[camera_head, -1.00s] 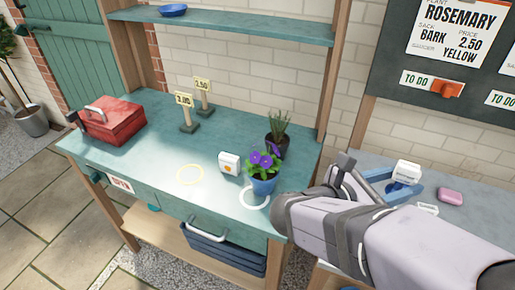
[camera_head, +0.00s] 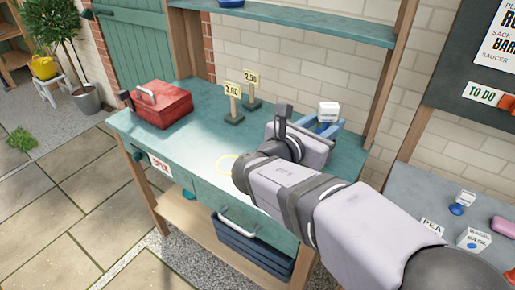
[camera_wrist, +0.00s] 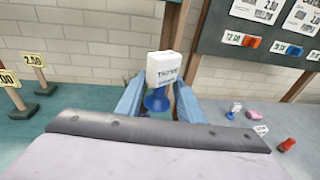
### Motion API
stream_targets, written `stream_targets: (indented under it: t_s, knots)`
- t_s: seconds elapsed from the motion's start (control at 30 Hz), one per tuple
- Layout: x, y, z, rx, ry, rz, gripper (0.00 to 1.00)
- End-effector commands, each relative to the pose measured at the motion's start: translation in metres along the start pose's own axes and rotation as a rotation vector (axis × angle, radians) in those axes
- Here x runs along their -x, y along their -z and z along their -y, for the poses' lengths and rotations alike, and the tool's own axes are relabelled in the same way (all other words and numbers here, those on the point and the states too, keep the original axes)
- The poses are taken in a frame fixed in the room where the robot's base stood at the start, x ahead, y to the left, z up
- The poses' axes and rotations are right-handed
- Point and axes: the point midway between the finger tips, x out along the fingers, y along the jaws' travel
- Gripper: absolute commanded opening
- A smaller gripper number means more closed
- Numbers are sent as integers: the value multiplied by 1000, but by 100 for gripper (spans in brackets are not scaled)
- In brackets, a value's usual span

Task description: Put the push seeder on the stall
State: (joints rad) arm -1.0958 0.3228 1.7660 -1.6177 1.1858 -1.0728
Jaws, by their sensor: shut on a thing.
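My gripper (camera_head: 325,129) is over the back right part of the teal stall (camera_head: 190,137). Its blue fingers, also in the wrist view (camera_wrist: 159,102), are shut on a small piece with a white labelled block on top and a blue lower part, which I take for the push seeder (camera_wrist: 165,70). The label seems to read THYME. The piece looks upright, and its white block shows above the fingers in the head view (camera_head: 328,112). I cannot tell its height above the stall. My arm hides the stall's front right part.
A red toolbox (camera_head: 163,106) stands at the stall's left end, with price signs (camera_head: 234,102) at the back. The grey bench (camera_head: 430,185) at right holds small labelled pieces. The stall's left middle is clear.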

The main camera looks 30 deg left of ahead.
Motion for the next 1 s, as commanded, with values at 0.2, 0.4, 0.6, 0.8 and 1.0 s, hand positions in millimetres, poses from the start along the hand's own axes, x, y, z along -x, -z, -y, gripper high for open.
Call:
stream_targets:
  t_s: [0.2, 0.4, 0.6, 0.8, 1.0]
  knots:
    - [29, 4, -106, 36, -247, 2, 11]
    - [61, 3, -174, 62, -418, 3, 11]
    - [87, 2, -215, 79, -530, 3, 11]
    - [101, 14, -237, 96, -591, 1, 11]
    - [95, 51, -236, 96, -588, 0, 11]
